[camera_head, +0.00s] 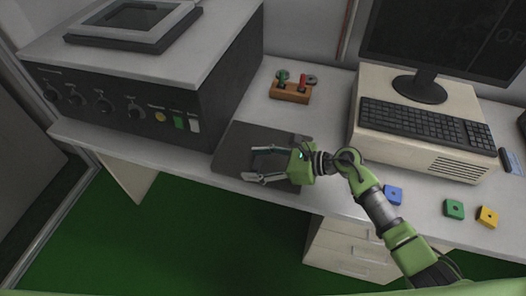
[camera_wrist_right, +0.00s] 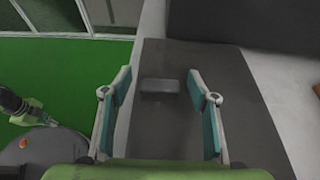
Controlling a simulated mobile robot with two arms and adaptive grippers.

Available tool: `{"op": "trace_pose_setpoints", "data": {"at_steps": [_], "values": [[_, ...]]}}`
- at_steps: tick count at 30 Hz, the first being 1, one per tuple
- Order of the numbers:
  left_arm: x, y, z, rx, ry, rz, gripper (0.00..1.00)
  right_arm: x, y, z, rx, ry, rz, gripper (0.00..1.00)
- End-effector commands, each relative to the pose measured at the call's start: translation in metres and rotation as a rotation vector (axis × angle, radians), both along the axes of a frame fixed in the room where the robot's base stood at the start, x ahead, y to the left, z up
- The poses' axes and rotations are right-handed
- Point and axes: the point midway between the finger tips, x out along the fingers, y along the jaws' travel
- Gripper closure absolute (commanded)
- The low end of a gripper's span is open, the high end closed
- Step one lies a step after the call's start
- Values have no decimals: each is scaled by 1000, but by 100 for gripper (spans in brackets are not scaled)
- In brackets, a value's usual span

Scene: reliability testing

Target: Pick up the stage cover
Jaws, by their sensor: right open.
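My right gripper (camera_head: 255,166) hangs over the dark flat mat (camera_head: 231,143) on the desk, its fingers open and pointing left. In the right wrist view, the open fingers of my right gripper (camera_wrist_right: 160,105) show with nothing held between them. A small grey block-like piece with a handle shape (camera_wrist_right: 160,86) lies on the dark mat (camera_wrist_right: 160,53), seen between the fingers; it may be the stage cover, but I cannot be sure. I cannot make this piece out in the head view. My left gripper (camera_wrist_right: 45,119) seems to show small at the wrist view's left edge; its opening is unclear.
A machine with knobs (camera_head: 105,104) stands left, a dark framed window (camera_head: 135,22) on top. A wooden holder with red and green pieces (camera_head: 290,91) sits behind the mat. A keyboard (camera_head: 427,124) and monitor (camera_head: 445,35) are at right. Blue (camera_head: 393,195), green (camera_head: 453,209) and yellow (camera_head: 487,217) pieces lie near the front edge.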

Motion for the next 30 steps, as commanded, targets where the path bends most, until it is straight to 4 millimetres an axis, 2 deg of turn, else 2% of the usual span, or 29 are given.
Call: {"op": "trace_pose_setpoints", "data": {"at_steps": [4, 5, 10, 23, 30], "values": [[-6, 0, -1, 1, 9, 0, 100, 0, 0, 0, 0, 0, 0, 46], [-6, 1, -1, 1, 9, 0, 100, 0, 0, 0, 0, 0, 0, 48], [-6, 1, -1, 1, 10, 0, 100, 0, -1, 0, 0, 0, 0, 92], [-6, 1, 2, 2, 9, 1, 100, -1, -3, 6, 1, -2, -1, 92], [-5, 1, 22, 2, 8, 1, 100, -2, -4, 34, 0, -3, 0, 92]]}}
